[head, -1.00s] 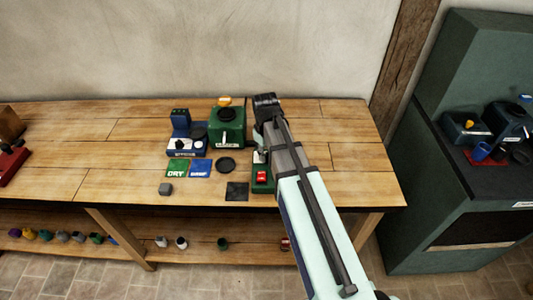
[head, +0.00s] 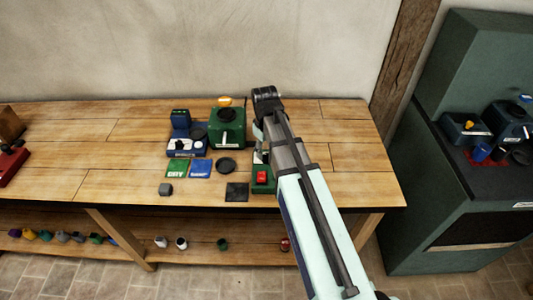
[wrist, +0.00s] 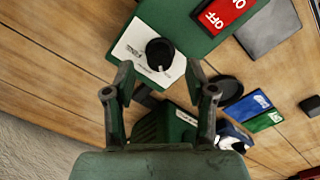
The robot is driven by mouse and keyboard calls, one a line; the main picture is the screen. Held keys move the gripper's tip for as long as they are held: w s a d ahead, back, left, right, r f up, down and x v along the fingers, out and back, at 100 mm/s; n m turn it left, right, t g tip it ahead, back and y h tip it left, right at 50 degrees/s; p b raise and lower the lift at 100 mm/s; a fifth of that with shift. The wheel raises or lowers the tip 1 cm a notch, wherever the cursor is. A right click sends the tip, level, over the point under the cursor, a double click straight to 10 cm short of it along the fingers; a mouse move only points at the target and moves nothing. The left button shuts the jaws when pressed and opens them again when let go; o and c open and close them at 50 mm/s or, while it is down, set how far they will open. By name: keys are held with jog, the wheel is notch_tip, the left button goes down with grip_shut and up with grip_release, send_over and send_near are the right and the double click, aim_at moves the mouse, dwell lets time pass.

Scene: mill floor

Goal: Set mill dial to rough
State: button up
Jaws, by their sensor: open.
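The mill dial (wrist: 160,52) is a round black knob on a white plate (wrist: 128,48), fixed to a green control box (wrist: 178,18). A small white mark shows at the knob's lower edge in the wrist view; the plate's lettering is too small to read. The green box also shows in the head view (head: 263,188), where my arm hides the dial. My gripper (wrist: 160,72) is open, its two fingers spread to either side below the knob in the picture. I see no contact with the knob. The green mill (head: 228,138) with its black top stands to the left.
A red OFF switch (wrist: 224,10) is on the same box, near the dial. A dark square mat (head: 237,192), a black dish (head: 225,165), a blue card (head: 200,168) and a green card (head: 177,169) lie left. The bench's right end is clear.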

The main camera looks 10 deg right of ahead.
aim_at(266, 156)
notch_tip(266, 156, up, 9)
jog(key=shift+a+r, duration=0.15)
jog(key=shift+r, duration=0.05)
jog(key=shift+s, duration=0.1)
dwell(0.4)
